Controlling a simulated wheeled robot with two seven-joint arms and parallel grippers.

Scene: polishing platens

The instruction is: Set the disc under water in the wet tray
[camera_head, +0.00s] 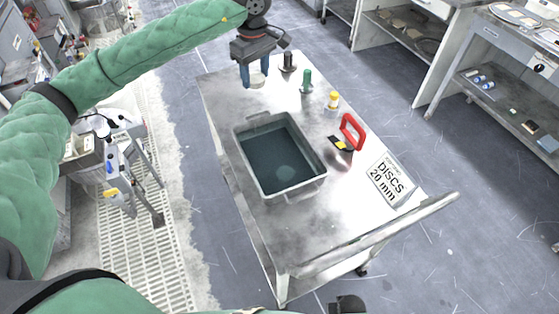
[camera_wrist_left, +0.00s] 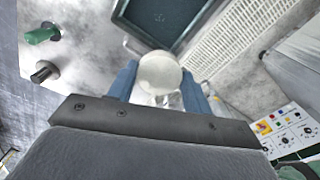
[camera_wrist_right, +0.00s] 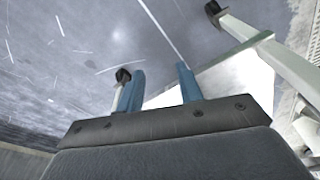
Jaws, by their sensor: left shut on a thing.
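My left gripper (camera_head: 254,80) is above the far left part of the metal cart top, beyond the wet tray. It is shut on a pale, round disc (camera_wrist_left: 160,73), which sits between its blue fingers in the left wrist view. The wet tray (camera_head: 240,160) is a grey rectangular tub with dark water in it, on the cart. A faint pale round patch (camera_head: 287,173) shows inside the tray; I cannot tell what it is. My right gripper (camera_wrist_right: 158,85) is open and empty, low beside cart legs in the right wrist view.
The cart top (camera_head: 290,220) also carries a black stub (camera_head: 288,62), a green-topped one (camera_head: 306,76), a yellow-topped one (camera_head: 332,100), a red handle-shaped piece (camera_head: 353,131) and a sign reading "DISCS 20 mm" (camera_head: 388,180). A push bar (camera_head: 380,236) edges the near side.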

